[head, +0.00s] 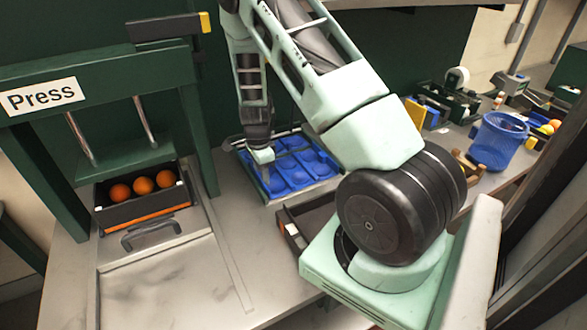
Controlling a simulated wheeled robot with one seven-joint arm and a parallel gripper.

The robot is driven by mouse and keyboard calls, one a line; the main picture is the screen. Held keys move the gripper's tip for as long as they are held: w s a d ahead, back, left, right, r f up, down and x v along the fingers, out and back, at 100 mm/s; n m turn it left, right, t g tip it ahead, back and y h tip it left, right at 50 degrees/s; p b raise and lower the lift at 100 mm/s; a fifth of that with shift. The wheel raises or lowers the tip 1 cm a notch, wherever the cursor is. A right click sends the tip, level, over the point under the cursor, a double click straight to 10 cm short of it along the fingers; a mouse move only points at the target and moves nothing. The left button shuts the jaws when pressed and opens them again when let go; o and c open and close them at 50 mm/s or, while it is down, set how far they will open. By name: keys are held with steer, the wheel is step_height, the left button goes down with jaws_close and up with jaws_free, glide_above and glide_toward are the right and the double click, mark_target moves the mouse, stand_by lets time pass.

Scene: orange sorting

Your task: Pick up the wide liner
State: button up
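A blue moulded liner (297,178) with several round hollows lies on the metal bench, at the middle of the head view. It looks like the wide liner. My gripper (263,170) points down at the liner's left part. Its fingers are small and partly lost against the blue, so I cannot tell whether they are open, shut, or touching the liner.
Left, a green press (95,90) labelled "Press" stands over a black tray (145,216) holding three oranges (142,185). A dark open box (291,230) sits in front of the liner, partly behind my arm. A blue basket (497,142) and clutter stand right. The front left bench is clear.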

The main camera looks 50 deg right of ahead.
steer(key=shift+f, duration=0.2)
jaws_close()
steer(key=shift+r, duration=0.15)
